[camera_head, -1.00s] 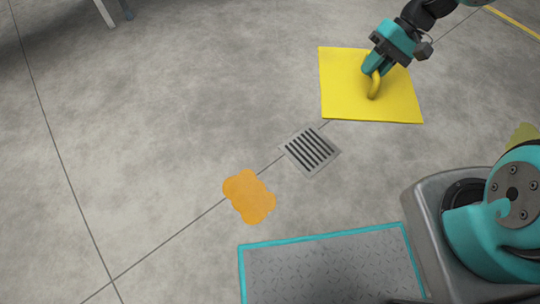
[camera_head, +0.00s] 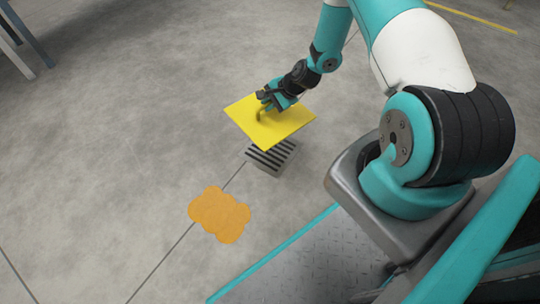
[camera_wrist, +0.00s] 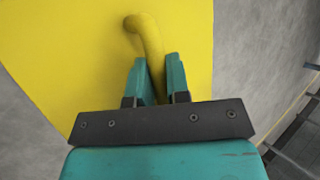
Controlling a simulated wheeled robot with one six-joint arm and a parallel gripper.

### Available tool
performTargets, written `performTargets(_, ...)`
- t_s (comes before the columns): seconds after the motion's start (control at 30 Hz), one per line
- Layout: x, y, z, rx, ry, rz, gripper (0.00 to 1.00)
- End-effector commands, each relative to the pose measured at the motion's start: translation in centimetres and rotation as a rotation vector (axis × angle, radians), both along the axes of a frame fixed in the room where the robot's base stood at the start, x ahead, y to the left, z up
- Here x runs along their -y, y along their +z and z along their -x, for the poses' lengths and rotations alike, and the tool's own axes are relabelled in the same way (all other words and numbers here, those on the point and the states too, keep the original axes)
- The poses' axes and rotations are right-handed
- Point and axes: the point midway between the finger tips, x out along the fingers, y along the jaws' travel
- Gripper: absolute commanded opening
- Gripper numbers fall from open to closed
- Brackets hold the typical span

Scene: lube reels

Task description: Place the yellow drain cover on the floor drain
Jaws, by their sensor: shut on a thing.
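The yellow drain cover (camera_head: 278,127) is a flat square sheet with a raised handle. My gripper (camera_head: 267,101) is shut on that handle. In the wrist view the teal fingers of my gripper (camera_wrist: 158,80) clamp the curved yellow handle (camera_wrist: 146,38), with the yellow sheet (camera_wrist: 60,60) behind it. The floor drain (camera_head: 272,156) is a grey square grate with dark slots. In the head view the cover overlaps the drain's far part and hides it, while the near part shows. The cover appears to be above the floor, but its exact height cannot be told.
An orange spill (camera_head: 219,214) lies on the floor to the lower left of the drain. My own base is at the lower right. The grey concrete floor (camera_head: 120,110) to the left is clear. Furniture legs (camera_head: 25,40) stand at the upper left.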

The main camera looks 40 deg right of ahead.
Motion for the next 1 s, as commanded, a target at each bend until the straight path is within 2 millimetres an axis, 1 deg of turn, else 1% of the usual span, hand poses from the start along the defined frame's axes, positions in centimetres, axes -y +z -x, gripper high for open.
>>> performTargets(0.03, 0.3, -1.2, -0.1, 0.002, -0.040, -0.001, 0.00)
performTargets(0.17, 0.7, -3.3, -0.1, 0.001, -0.090, -0.001, 0.00)
performTargets(0.23, 0.7, -4.9, -0.1, 0.002, -0.094, 0.000, 0.00)
performTargets(0.5, 0.7, -12.6, -0.1, 0.002, -0.091, -0.001, 0.00)
performTargets(0.6, 0.7, -14.9, -0.2, 0.002, -0.090, 0.000, 0.00)
performTargets(0.7, 0.7, -16.5, -0.2, 0.003, -0.090, 0.000, 0.00)
performTargets(0.93, 0.7, -17.9, -0.2, 0.003, -0.089, -0.001, 0.00)
performTargets(1.0, 0.7, -18.7, -0.2, 0.003, -0.089, -0.001, 0.00)
